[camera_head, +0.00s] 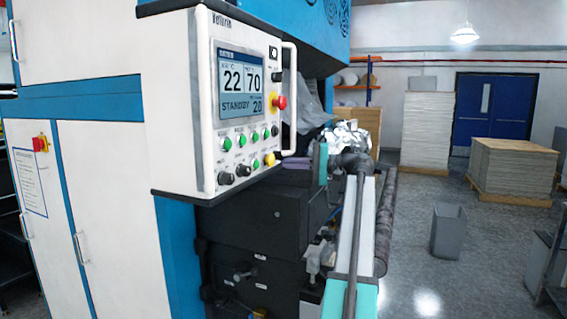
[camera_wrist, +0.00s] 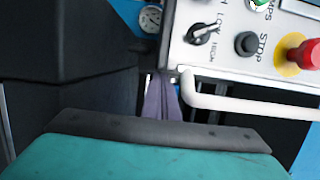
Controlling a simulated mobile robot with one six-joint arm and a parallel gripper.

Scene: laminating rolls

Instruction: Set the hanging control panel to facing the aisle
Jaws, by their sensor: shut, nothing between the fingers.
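The control panel (camera_head: 238,100) is a white box on the front of the machine, upright. Its screen and buttons face toward my body camera, angled to the right. A white bar handle (camera_head: 291,95) runs down its right edge. The handle (camera_wrist: 250,103) also crosses the right of the wrist view, beside the red stop button (camera_wrist: 302,53). My gripper (camera_head: 284,162) is shut and empty, just below the handle's lower end. In the wrist view, its purplish fingers (camera_wrist: 162,82) lie together beside that handle end. I cannot tell whether they touch the panel.
A dark machine block (camera_head: 250,223) and a long roller (camera_head: 388,215) lie under and beside my arm. A grey bin (camera_head: 448,231) and a pallet stack (camera_head: 515,167) stand on the right. The aisle floor between them is open.

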